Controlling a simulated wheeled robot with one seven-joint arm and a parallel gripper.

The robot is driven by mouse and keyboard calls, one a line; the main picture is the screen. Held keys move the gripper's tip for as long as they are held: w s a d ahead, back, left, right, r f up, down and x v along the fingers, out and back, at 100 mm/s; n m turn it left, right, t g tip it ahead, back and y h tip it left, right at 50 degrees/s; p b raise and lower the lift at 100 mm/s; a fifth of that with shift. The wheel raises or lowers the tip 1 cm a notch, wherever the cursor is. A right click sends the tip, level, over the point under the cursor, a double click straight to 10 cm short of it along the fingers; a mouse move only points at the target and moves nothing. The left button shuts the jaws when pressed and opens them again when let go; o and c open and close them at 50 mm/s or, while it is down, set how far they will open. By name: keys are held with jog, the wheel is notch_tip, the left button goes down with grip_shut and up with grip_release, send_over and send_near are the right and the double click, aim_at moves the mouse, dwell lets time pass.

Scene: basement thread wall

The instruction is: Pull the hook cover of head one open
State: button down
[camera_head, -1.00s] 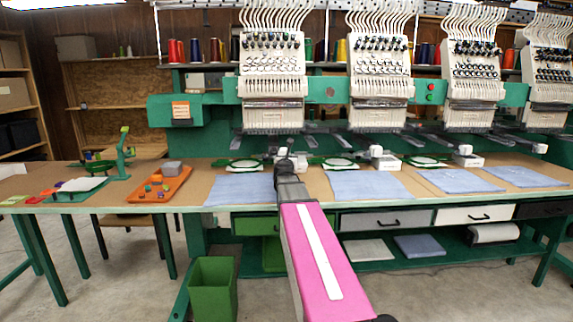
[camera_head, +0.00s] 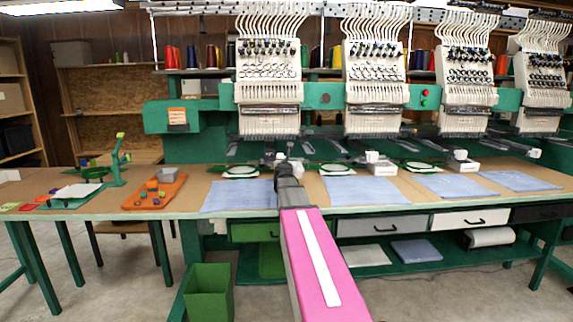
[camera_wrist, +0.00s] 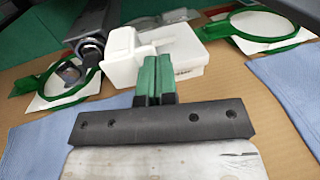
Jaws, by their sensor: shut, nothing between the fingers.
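Head one (camera_head: 268,75) is the leftmost white embroidery head in the head view. My gripper (camera_head: 280,162) reaches to the table below it, with my pink arm link behind. In the wrist view my gripper's green fingers (camera_wrist: 155,62) are together and empty, with their tips at the near side of a white box-like cover (camera_wrist: 190,62). A raised white tab or handle (camera_wrist: 152,48) stands on this cover, just beyond the fingertips. I cannot tell whether the fingers touch it. The cover looks shut. In the head view my gripper mostly hides it.
Green hoops (camera_wrist: 65,78) and (camera_wrist: 265,25) lie on both sides of the cover. A dark cylindrical part (camera_wrist: 92,30) hangs close at the left. Blue cloths (camera_head: 238,196) lie along the table's front. An orange tray (camera_head: 155,192) lies left; a green bin (camera_head: 208,292) stands below.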

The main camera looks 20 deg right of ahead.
jog(key=shift+s, duration=0.15)
jog(key=s+d+v, duration=0.1)
jog(key=v, duration=1.2)
jog(key=w+d+n+y, duration=0.1)
jog(key=w+d, duration=0.3)
jog(key=w, duration=0.9)
jog(key=shift+d+f+t+y, duration=0.2)
jog(key=shift+t+y, duration=0.1)
jog(key=shift+t, duration=0.1)
jog(key=d+n+y, duration=0.1)
jog(key=w+d+n+y, duration=0.1)
jog(key=y, duration=0.1)
jog(key=d+n+t+y, duration=0.1)
jog(key=y, duration=0.1)
jog(key=shift+w+d, duration=0.15)
jog(key=shift+w, duration=0.1)
jog(key=shift+s, duration=0.1)
